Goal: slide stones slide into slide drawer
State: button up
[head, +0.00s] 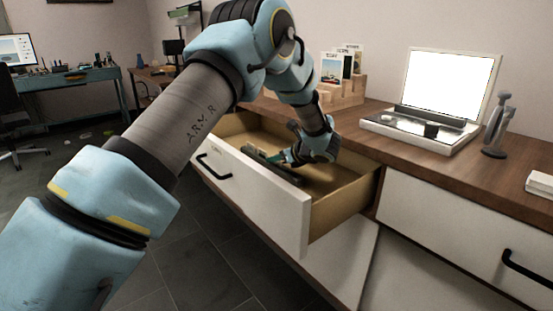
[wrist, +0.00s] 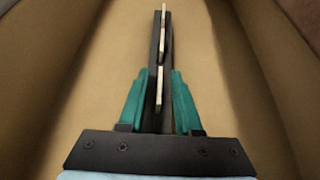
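My gripper (wrist: 160,74) is inside the open drawer (head: 340,205), pointing down at its tan floor. In the wrist view its two teal fingers stand either side of a dark narrow holder (wrist: 167,60). A thin cream-edged slide (wrist: 159,88) stands edge-on between the fingers, with dark gaps on both sides, so the fingers look open around it. More thin cream edges (wrist: 163,38) line up farther along the holder. In the head view the holder (head: 265,157) lies along the drawer, partly behind my gripper (head: 291,158). The slide faces are hidden, so I cannot tell which picture each bears.
A wooden rack (head: 345,95) with picture slides (head: 331,68) stands on the counter behind the drawer. A white lit viewer (head: 450,80) and a grey stand (head: 495,125) are to its right. The drawer walls are close around my gripper.

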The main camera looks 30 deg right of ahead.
jog(key=shift+o, duration=0.3)
jog(key=shift+s, duration=0.1)
jog(key=v, duration=1)
jog(key=shift+s+r, duration=0.2)
jog(key=shift+s, duration=0.05)
jog(key=shift+d, duration=0.1)
notch_tip(320, 180, up, 9)
jog(key=p, duration=0.3)
jog(key=shift+p, duration=0.35)
dwell(0.4)
